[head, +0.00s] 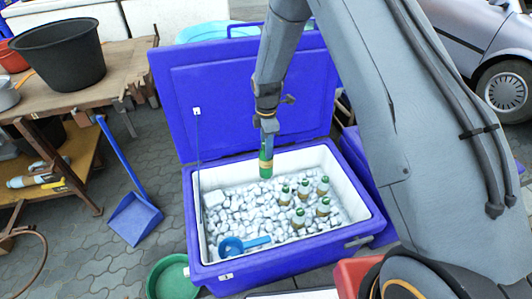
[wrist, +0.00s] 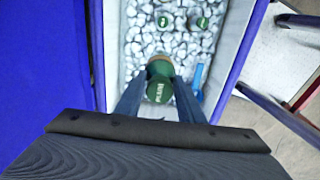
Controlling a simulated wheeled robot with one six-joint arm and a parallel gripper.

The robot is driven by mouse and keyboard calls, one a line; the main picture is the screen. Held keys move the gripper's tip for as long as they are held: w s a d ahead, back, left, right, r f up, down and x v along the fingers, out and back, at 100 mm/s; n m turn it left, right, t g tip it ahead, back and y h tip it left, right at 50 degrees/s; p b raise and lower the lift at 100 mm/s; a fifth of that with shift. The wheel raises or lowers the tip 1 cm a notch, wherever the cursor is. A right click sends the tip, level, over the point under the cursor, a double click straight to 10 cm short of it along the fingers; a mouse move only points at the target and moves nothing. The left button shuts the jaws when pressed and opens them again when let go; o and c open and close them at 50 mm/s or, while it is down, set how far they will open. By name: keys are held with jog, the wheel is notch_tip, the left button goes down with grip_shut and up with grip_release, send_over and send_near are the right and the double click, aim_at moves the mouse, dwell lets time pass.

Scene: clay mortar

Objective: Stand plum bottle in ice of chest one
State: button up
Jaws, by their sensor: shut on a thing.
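The plum bottle (head: 266,162) is green with a tan band and hangs roughly upright from my gripper (head: 268,127). In the wrist view, its round green top (wrist: 159,91) reads PLUM and sits between the two fingers of my gripper (wrist: 158,98), which are shut on it. The blue chest (head: 275,277) stands open, with a white inside full of pale ice lumps (head: 235,205). The bottle is over the back part of this ice and seems to be above it. The exact gap is hard to tell. Any number on the chest is unreadable.
Several green-capped bottles (head: 299,219) stand in the ice at the middle and right. A blue scoop (head: 232,246) lies in the front left of the ice. The raised lid (head: 215,95) stands behind the bottle. The ice at the left is free of bottles.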

jog(key=shift+w+f+b, duration=0.25)
jog(key=shift+f+b, duration=0.4)
jog(key=shift+f, duration=0.1)
jog(key=shift+w+f+b, duration=0.25)
jog(key=shift+f+b, duration=0.35)
jog(key=shift+f, duration=0.1)
jog(key=shift+w+f+b, duration=0.25)
jog(key=shift+f+b, duration=0.4)
jog(key=shift+f, duration=0.1)
notch_tip(320, 180, down, 26)
jog(key=b, duration=1.4)
jog(key=shift+r, duration=0.2)
jog(key=shift+d, duration=0.1)
jog(key=shift+f, duration=0.5)
jog(key=o, duration=1.6)
jog(key=shift+r+p, duration=7.45)
jog(key=shift+r, duration=6.05)
